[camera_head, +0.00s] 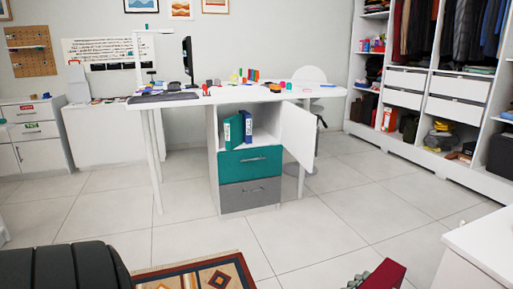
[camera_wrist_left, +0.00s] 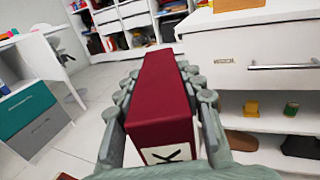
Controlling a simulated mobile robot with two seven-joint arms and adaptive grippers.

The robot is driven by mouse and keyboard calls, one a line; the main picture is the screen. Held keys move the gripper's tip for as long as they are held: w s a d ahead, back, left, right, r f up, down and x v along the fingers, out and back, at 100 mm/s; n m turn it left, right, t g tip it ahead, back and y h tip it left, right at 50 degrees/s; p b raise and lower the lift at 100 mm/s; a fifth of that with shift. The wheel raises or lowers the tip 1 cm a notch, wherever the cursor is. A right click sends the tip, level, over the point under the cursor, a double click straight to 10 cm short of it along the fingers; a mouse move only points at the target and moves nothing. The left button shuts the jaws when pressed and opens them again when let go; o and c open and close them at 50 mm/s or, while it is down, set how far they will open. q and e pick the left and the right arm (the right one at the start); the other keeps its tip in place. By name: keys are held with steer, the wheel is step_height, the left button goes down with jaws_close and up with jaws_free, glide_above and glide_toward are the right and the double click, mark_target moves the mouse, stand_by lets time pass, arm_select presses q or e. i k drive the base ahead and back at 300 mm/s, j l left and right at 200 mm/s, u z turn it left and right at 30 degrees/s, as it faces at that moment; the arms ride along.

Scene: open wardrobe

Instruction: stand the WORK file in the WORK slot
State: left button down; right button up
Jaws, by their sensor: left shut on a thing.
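A dark red file (camera_head: 385,276) is at the bottom right of the head view. It also fills the middle of the left wrist view (camera_wrist_left: 165,92), with a white label whose dark lettering shows only in part. My left gripper (camera_head: 359,282) is shut on it, with grey fingers along both sides in the left wrist view (camera_wrist_left: 160,110). The open compartment of the desk cabinet (camera_head: 265,116) holds a green file (camera_head: 233,131) and a blue file (camera_head: 246,126). I cannot make out a WORK slot label. My right gripper is not in view.
The cabinet door (camera_head: 298,135) stands open to the right, above a teal drawer (camera_head: 250,161) and a grey drawer. A white unit (camera_head: 485,245) is close at the bottom right. A patterned rug (camera_head: 200,275) lies in front; the tiled floor (camera_head: 330,225) between is clear.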

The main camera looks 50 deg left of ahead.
mark_target(265, 139)
steer(key=i+j, duration=0.2)
steer(key=j, duration=0.2)
steer(key=i+j+u, duration=0.1)
steer(key=j, duration=0.25)
steer(key=i+j, duration=0.5)
steer(key=j, duration=0.25)
steer(key=i+j, duration=0.2)
steer(key=j, duration=0.2)
steer(key=i+j, duration=0.2)
steer(key=j, duration=0.2)
steer(key=i+j, duration=0.25)
steer(key=j, duration=0.15)
steer(key=i+j, duration=0.2)
steer(key=j, duration=0.2)
steer(key=i+j, duration=0.2)
steer(key=j, duration=0.2)
steer(key=i+j, duration=0.2)
steer(key=j, duration=0.2)
steer(key=i+j, duration=0.25)
steer(key=j, duration=0.15)
steer(key=i+j, duration=0.2)
steer(key=j, duration=0.15)
